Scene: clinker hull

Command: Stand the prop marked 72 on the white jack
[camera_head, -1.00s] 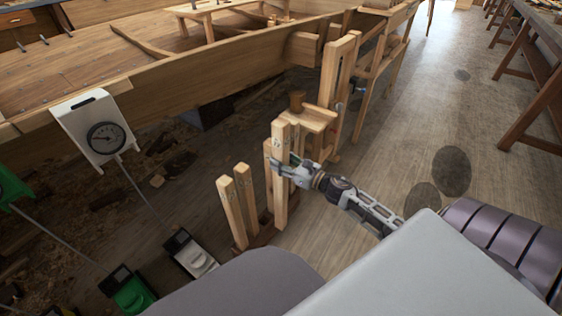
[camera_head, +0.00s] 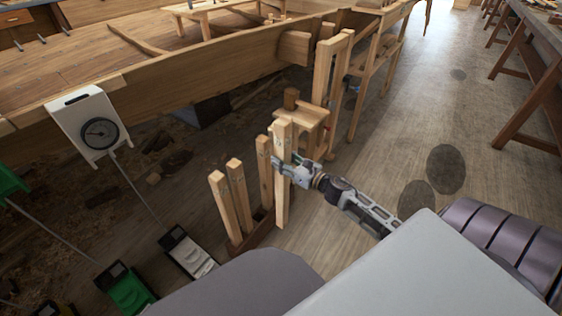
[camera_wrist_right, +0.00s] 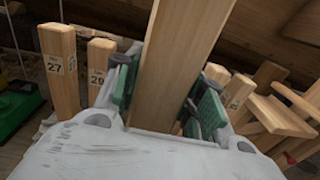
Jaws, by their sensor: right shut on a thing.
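My right gripper (camera_head: 285,165) is shut on a tall square wooden prop (camera_head: 283,203), held near upright. The wrist view shows the prop (camera_wrist_right: 178,60) between the green finger pads; I cannot read a number on it. The prop's foot is beside the right end of the dark rack (camera_head: 242,246); I cannot tell whether it touches the floor. The white jack (camera_head: 190,256) is a low white block with a black top on the floor, left of the rack. A white dial panel (camera_head: 82,108) stands on a rod by it. My left gripper is not in view.
Several other props stand in the rack; the wrist view shows one marked 27 (camera_wrist_right: 59,75). A green jack (camera_head: 130,292) is left of the white one. A wooden stand (camera_head: 303,120) is behind the held prop, by the hull (camera_head: 190,65). Floor at right is clear.

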